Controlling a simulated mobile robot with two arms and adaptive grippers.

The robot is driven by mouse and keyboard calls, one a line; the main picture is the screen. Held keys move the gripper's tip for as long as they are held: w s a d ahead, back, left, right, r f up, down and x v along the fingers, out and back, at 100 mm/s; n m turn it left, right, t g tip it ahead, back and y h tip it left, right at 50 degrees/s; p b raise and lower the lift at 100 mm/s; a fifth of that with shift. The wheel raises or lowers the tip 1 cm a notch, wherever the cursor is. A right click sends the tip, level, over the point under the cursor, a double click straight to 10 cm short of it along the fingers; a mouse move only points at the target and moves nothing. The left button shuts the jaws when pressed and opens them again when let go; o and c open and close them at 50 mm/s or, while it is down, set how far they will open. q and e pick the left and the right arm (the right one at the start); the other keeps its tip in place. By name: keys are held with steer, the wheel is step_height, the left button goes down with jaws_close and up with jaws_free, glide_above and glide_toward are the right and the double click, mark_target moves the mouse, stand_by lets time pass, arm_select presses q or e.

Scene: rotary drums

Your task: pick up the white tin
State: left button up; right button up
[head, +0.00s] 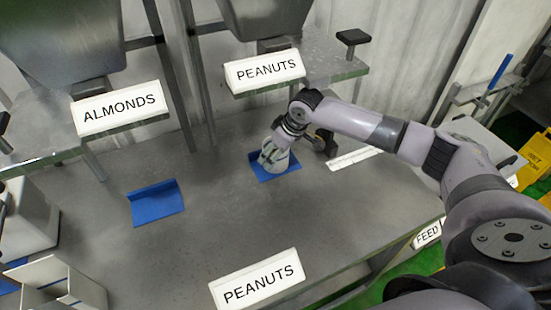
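The white tin (283,166) stands on the blue angled plate under the right PEANUTS hopper, in the middle of the head view. My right gripper (271,154) is down at the tin from above, and its fingers cover much of it. The fingers seem to be around or against the tin, but I cannot tell whether they grip it. The tin appears to be at the level of the blue plate (290,169). My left gripper is not in view.
A second blue plate (157,204) lies empty on the grey metal table (190,250). ALMONDS (119,107) and PEANUTS (264,71) signs hang on the hopper shelves above. Another PEANUTS sign (257,280) stands at the front edge. Metal box parts (62,282) are at lower left.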

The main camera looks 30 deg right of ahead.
steer(key=c, duration=1.1)
steer(key=shift+r, duration=0.15)
steer(key=shift+r+p, duration=0.2)
steer(key=shift+p, duration=0.5)
